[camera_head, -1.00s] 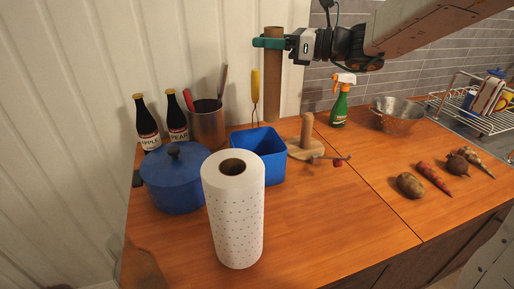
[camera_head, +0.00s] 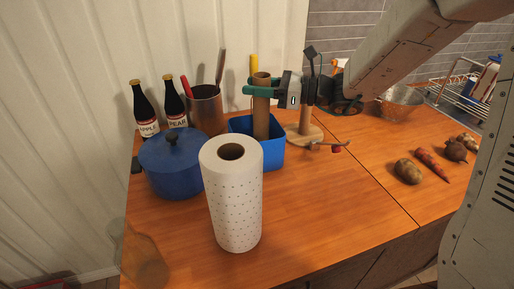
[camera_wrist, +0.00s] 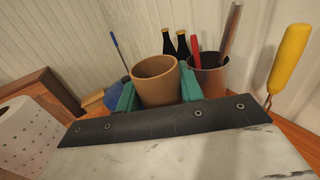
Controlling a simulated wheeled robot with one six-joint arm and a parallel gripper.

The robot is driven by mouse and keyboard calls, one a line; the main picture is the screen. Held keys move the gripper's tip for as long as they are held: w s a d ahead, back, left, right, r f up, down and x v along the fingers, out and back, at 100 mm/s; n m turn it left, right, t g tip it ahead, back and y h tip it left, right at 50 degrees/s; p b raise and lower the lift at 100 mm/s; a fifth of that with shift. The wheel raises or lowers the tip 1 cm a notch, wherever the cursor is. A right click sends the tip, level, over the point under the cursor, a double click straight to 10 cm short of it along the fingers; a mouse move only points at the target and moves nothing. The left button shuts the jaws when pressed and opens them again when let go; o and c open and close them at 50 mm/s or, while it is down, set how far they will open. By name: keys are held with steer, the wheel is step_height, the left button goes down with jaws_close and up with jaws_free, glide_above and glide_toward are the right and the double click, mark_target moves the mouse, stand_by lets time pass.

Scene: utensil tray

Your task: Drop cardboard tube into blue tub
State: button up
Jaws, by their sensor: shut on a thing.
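The brown cardboard tube (camera_head: 261,122) stands upright with its lower end inside the blue tub (camera_head: 274,157). Whether it touches the tub floor is hidden by the tub wall. My gripper (camera_head: 262,90) is shut on the tube near its top, with green fingers on either side. In the wrist view the tube's open top (camera_wrist: 156,72) shows between the green fingers. The tub sits on the wooden counter behind the paper towel roll.
A paper towel roll (camera_head: 234,205) stands in front of the tub. A blue pot (camera_head: 172,165) is to the left, with two bottles (camera_head: 146,112) and a utensil holder (camera_head: 207,112) behind. A wooden stand (camera_head: 304,132) is close on the right.

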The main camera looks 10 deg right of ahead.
steer(key=shift+f, duration=0.7)
steer(key=o, duration=1.2)
steer(key=shift+o, duration=0.2)
steer(key=v, duration=0.8)
steer(key=shift+w, duration=0.1)
